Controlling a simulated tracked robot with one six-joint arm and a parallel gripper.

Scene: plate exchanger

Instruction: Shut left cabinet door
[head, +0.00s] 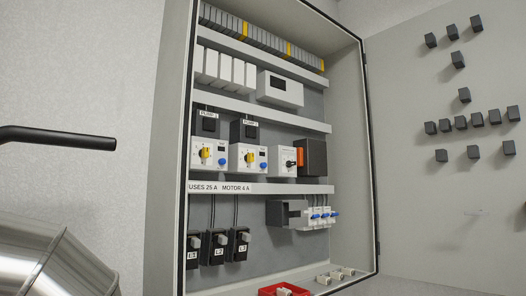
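A grey electrical cabinet (168,150) stands open in the head view, its inside fully exposed. Its door (420,190) is swung wide open to the right, on the hinge side at the cabinet's right edge. The door's far right part is cut off by the picture edge. No second door shows on the cabinet's left side. My gripper is not in view.
Inside are breakers, rotary switches (249,157) and fuse blocks (213,246). A red tray (284,290) with a pale part stands at the cabinet's bottom, with small pale parts (335,275) nearby. At left are a black bar (60,138) and a shiny metal cylinder (50,262).

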